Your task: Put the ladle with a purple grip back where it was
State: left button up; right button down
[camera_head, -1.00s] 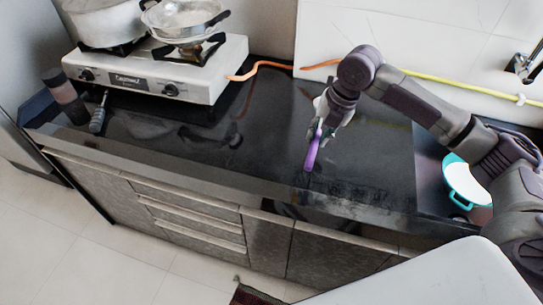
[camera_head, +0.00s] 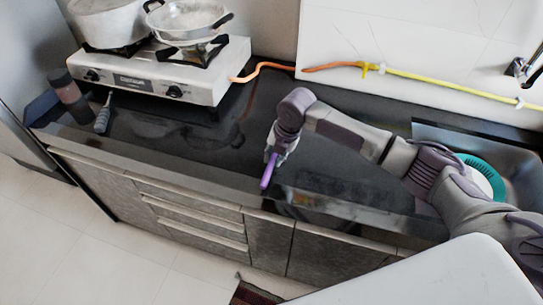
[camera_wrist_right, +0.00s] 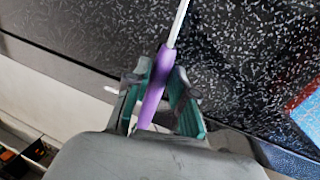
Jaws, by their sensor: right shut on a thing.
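The ladle with a purple grip (camera_head: 268,172) is in my right gripper (camera_head: 276,153), above the black counter near its front edge. In the right wrist view, the purple grip (camera_wrist_right: 154,88) lies between the teal-padded fingers of my right gripper (camera_wrist_right: 160,95). A thin pale shaft (camera_wrist_right: 179,22) runs from the grip up out of that view. The bowl of the ladle cannot be made out in either view. My left gripper is not in view.
A white gas stove (camera_head: 160,72) with a pot (camera_head: 108,22) and a pan (camera_head: 188,17) stands at the back left. A dark bottle (camera_head: 68,92) and a grey-handled tool (camera_head: 103,117) are left of the clear middle counter. A sink with a teal item (camera_head: 487,168) is at right.

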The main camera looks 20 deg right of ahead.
jog(key=shift+w+a+f, duration=0.1)
jog(key=shift+a+f, duration=0.05)
jog(key=shift+f, duration=0.05)
jog(key=shift+f, duration=0.1)
jog(key=shift+f, duration=0.4)
jog(key=c, duration=1)
grip_release()
jog(key=shift+r, duration=0.1)
jog(key=shift+r, duration=0.3)
jog(key=v, duration=1.2)
jog(key=shift+r+b, duration=0.1)
jog(key=shift+b, duration=0.3)
